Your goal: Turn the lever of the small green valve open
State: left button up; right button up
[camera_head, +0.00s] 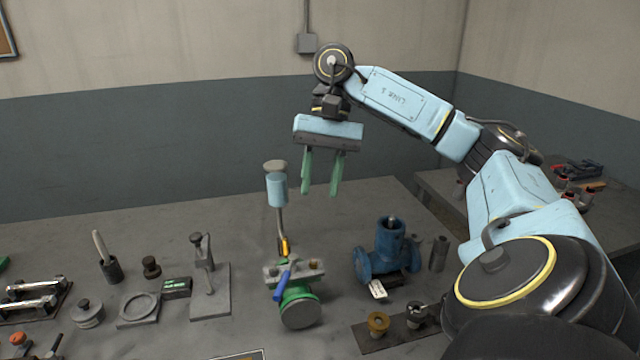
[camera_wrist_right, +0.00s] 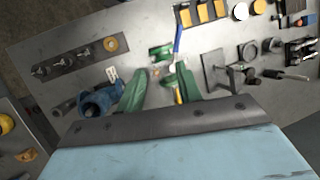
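The small green valve (camera_head: 299,307) sits on the grey bench near its middle, with a round green body and a metal flange. Its blue lever (camera_head: 283,281) slants up and to the right across the valve. In the wrist view the green valve (camera_wrist_right: 160,53) lies beyond the fingertips, and the blue lever (camera_wrist_right: 178,38) points away from the gripper. My right gripper (camera_head: 319,192) hangs above the bench, higher than the valve and apart from it. Its two green fingers point down, spread and empty. My left gripper is not in view.
An upright stem with a light blue cylinder (camera_head: 277,190) stands just behind the valve, close to my right gripper. A larger blue valve (camera_head: 386,252) stands to the right. A metal clamp stand (camera_head: 208,277) and smaller parts are on the left. A plate with knobs (camera_head: 378,324) lies front right.

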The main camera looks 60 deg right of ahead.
jog(key=p+v, duration=1.1)
jog(key=v, duration=0.1)
jog(key=shift+w, duration=0.1)
jog(key=shift+c, duration=0.2)
